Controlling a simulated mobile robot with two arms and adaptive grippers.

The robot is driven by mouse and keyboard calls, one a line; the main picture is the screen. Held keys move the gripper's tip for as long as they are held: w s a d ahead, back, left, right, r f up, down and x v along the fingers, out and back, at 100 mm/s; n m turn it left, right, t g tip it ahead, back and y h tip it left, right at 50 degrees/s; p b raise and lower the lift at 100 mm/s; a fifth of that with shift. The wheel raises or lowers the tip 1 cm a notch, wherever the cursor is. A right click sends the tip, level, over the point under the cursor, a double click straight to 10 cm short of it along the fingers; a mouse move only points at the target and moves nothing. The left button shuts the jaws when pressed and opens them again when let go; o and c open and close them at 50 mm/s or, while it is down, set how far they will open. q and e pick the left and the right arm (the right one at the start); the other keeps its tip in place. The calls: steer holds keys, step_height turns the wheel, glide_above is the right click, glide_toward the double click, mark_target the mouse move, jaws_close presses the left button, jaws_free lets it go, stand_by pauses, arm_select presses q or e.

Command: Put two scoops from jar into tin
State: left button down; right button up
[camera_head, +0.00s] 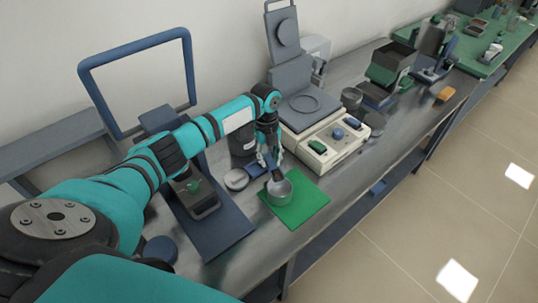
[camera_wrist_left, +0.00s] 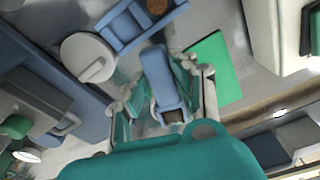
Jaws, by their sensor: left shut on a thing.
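My left gripper (camera_head: 270,163) is shut on a blue scoop, whose handle (camera_wrist_left: 163,78) shows between the fingers in the left wrist view. In the head view a dark end of the scoop (camera_head: 277,175) appears over the mouth of the round grey metal tin (camera_head: 280,194); I cannot tell whether it touches. The tin stands on a green mat (camera_head: 304,207), which also shows in the left wrist view (camera_wrist_left: 215,66). A dark cylinder, probably the jar (camera_head: 243,143), stands behind the gripper, partly hidden by my arm. Its contents are not visible. My right gripper is not in view.
A round pale lid (camera_head: 236,180) lies left of the tin, by a blue holder (camera_wrist_left: 122,28). A blue stand (camera_head: 222,232) is at the left. The bench edge is just in front.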

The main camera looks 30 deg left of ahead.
arm_select(q)
steer(key=shift+s+d+r+t+y+p, duration=0.15)
steer(key=shift+r+t+y+p, duration=0.5)
steer(key=shift+p, duration=0.35)
steer(key=shift+f, duration=0.25)
steer(key=r+y+p, duration=0.1)
steer(key=p, duration=0.1)
steer(key=shift+d+r+t+y+p, duration=0.15)
steer(key=shift+t+y+p, duration=0.1)
steer(key=shift+t+p, duration=0.15)
steer(key=shift+s+d+r+t+y+p, duration=0.2)
steer(key=shift+r+t+y+p, duration=0.35)
steer(key=shift+p, duration=0.65)
steer(key=shift+s+d+r+t+y+p, duration=0.2)
steer(key=shift+t+y+p, duration=0.1)
steer(key=shift+y+p, duration=0.35)
